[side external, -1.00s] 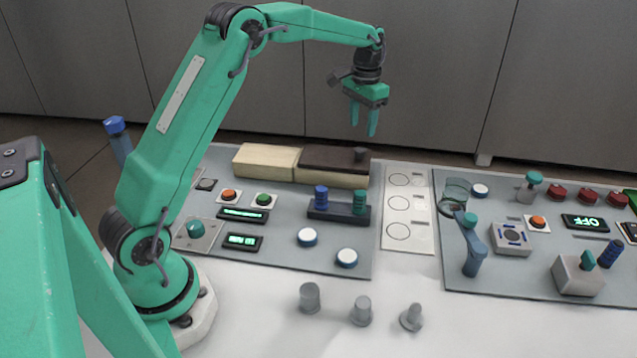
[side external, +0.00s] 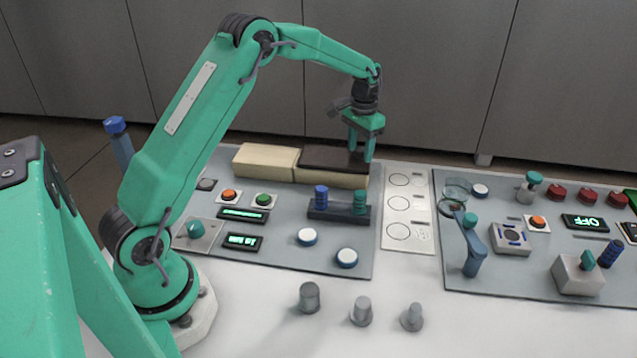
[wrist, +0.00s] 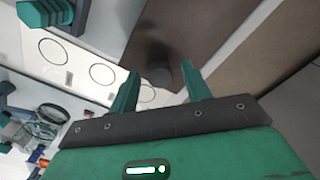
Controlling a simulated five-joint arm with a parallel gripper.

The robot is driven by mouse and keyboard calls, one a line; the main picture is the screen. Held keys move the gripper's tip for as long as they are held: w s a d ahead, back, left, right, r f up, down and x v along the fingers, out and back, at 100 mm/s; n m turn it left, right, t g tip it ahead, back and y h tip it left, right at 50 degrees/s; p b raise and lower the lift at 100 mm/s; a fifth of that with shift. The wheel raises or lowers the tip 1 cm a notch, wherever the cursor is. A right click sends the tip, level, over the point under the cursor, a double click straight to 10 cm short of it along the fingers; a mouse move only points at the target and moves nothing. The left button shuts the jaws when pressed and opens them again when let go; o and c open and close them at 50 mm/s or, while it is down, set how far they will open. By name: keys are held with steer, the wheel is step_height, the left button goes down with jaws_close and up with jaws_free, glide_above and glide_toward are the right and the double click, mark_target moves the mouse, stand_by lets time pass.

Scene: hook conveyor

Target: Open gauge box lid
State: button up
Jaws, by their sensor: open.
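The gauge box (side external: 332,178) is a light wooden box at the back of the left panel, with a dark brown lid (side external: 325,156) lying flat on it. A small dark knob (wrist: 159,74) stands on the lid near its right end. My gripper (side external: 360,154) is open and low over that end of the lid. In the wrist view the knob shows between the tips of my gripper (wrist: 160,70), with a finger on each side. I cannot tell whether either finger touches it. In the side view the fingers mostly hide the knob.
A cream block (side external: 266,161) sits left of the box. A dark rack with a blue peg (side external: 321,196) and a green peg (side external: 359,201) stands in front. A white plate with circles (side external: 400,205) lies to the right. Several controls cover the right panel (side external: 500,275).

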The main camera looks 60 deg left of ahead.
steer(key=shift+f, duration=0.1)
jaws_close()
steer(key=shift+s, duration=0.1)
steer(key=s+a, duration=1.2)
steer(key=shift+s+a, duration=0.1)
steer(key=shift+a, duration=0.1)
jaws_free()
